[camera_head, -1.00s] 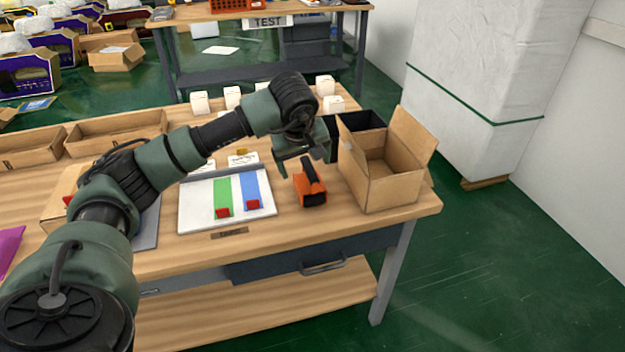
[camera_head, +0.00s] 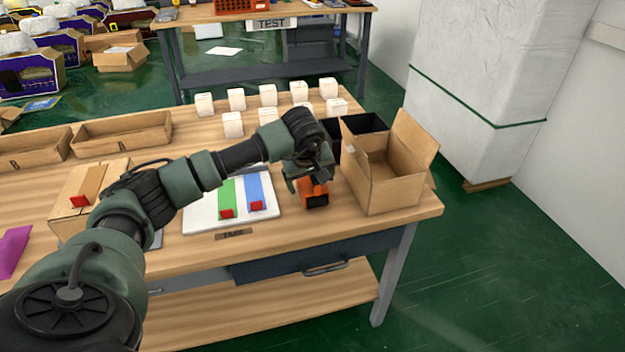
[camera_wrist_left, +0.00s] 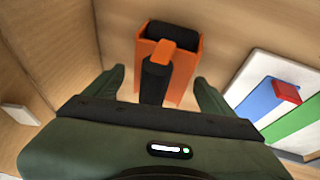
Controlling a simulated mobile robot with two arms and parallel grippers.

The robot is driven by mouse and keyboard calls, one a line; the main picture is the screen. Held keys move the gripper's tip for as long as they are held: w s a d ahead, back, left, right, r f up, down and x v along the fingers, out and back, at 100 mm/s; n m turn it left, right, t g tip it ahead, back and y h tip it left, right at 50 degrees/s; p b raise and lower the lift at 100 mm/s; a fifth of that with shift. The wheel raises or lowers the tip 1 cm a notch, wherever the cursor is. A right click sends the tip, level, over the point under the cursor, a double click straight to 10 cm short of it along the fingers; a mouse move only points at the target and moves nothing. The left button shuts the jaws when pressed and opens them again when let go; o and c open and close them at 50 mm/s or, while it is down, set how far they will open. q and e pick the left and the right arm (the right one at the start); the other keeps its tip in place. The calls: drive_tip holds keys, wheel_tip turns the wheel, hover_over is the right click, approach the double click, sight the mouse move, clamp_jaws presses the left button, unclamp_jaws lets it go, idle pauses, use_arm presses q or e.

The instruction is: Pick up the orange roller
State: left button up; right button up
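The orange roller (camera_head: 314,195), with its black handle, lies on the table between the white board and the open cardboard box. In the left wrist view the roller (camera_wrist_left: 185,78) is straight ahead, its black handle pointing back between my fingers. My left gripper (camera_head: 306,182) is low over the roller and hides much of it in the head view. In the left wrist view the left gripper (camera_wrist_left: 160,88) is open, with one finger on each side of the handle and visible gaps. My right gripper is not in view.
The open cardboard box (camera_head: 395,190) stands close to the right of the roller, with a black bin (camera_head: 365,124) behind it. The white board (camera_head: 200,216) with green and blue strips lies to the left. Several white boxes (camera_head: 233,125) stand at the back.

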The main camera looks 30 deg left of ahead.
use_arm(q)
drive_tip(key=c, duration=1)
drive_tip(key=shift+c, duration=0.6)
drive_tip(key=shift+r, duration=0.15)
